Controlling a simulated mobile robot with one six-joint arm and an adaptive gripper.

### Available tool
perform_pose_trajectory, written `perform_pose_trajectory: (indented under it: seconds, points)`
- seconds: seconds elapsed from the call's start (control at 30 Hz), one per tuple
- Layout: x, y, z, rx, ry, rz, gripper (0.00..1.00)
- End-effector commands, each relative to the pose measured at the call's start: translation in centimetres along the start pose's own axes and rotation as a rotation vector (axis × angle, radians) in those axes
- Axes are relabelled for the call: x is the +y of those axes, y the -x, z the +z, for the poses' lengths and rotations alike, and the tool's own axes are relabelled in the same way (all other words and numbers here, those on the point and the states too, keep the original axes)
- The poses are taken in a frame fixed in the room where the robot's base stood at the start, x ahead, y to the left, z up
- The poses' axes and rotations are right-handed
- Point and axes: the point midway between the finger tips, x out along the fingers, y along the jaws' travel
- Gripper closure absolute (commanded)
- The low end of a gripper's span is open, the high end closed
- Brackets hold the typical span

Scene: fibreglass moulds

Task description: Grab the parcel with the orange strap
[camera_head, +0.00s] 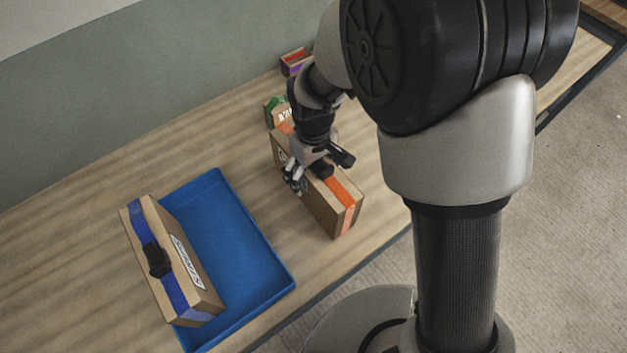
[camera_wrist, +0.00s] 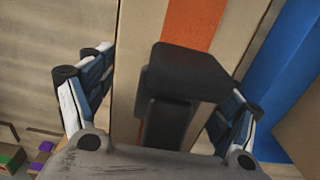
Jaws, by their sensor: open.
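The parcel with the orange strap (camera_head: 344,194) is a brown cardboard box standing on the wooden table, with a black handle on top. My gripper (camera_head: 308,178) is over its top. In the wrist view the orange strap (camera_wrist: 190,22) runs along the box top, and the black handle (camera_wrist: 180,85) sits in the middle. My gripper (camera_wrist: 165,105) is open, with one finger on each side of the handle. The left finger lies beside the box's left edge; the right finger is near its right edge. I cannot tell whether either finger touches the box.
A blue tray (camera_head: 232,225) lies left of the parcel, with a blue-strapped parcel (camera_head: 192,285) standing at its left side. A small green box (camera_head: 275,108) and a small red and purple box (camera_head: 294,60) are behind. Bare table lies at the far left.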

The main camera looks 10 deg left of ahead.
Motion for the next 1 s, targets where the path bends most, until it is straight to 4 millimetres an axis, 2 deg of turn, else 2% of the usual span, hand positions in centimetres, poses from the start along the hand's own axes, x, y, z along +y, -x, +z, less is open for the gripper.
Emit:
perform_pose_trajectory:
  seconds: [0.23,1.0]
  points:
    - [0.01,-0.24,-0.05,0.002,0.0,0.001,0.19]
    - [0.0,-0.23,-0.04,0.002,0.0,0.0,0.7]
